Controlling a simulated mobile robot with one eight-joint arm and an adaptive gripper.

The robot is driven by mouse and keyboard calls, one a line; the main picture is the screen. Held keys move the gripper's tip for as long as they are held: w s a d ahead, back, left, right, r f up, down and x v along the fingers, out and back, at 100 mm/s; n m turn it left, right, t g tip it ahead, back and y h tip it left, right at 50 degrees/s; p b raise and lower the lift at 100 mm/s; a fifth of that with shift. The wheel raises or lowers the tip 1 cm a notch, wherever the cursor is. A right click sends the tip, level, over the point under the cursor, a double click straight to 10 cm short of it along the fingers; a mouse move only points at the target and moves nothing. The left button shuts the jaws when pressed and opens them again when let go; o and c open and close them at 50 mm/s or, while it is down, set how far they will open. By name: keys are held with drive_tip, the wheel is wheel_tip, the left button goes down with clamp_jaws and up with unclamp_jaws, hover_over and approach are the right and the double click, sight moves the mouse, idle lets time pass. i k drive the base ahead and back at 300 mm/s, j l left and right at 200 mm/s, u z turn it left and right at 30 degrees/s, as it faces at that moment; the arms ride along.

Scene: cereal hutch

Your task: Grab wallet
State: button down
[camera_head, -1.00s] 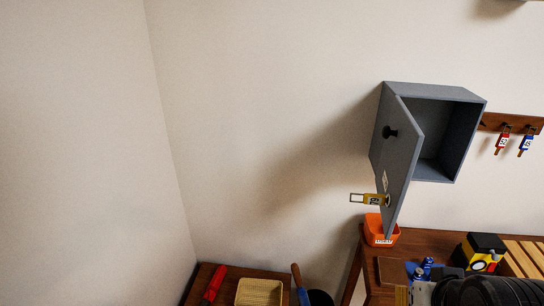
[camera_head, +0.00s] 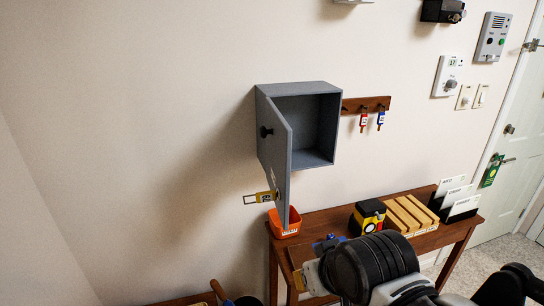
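I cannot make out a wallet for certain in the head view. My arm's dark end section reaches over the front of the wooden table (camera_head: 340,206). My gripper (camera_head: 312,275) is at its left end, low in the picture, small and partly hidden by the arm. I cannot tell whether its fingers are open or shut. Small blue parts (camera_head: 328,243) show just above it, and I cannot tell what they belong to. The arm hides part of the table's front.
A grey wall cabinet (camera_head: 310,90) hangs with its door open and a yellow-tagged key at the door. Below are an orange bin (camera_head: 284,226), a yellow-black box (camera_head: 367,216), a slatted wooden tray (camera_head: 410,214) and a letter rack (camera_head: 462,207). A door (camera_head: 513,140) is at right.

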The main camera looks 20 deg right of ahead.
sight(298, 254)
drive_tip(key=k+l, duration=0.1)
drive_tip(key=l, duration=0.35)
drive_tip(key=k+l, duration=0.1)
drive_tip(key=l, duration=0.35)
drive_tip(key=k+l, duration=0.15)
drive_tip(key=l, duration=0.25)
drive_tip(key=k+l, duration=0.1)
drive_tip(key=l, duration=0.35)
drive_tip(key=u, duration=0.05)
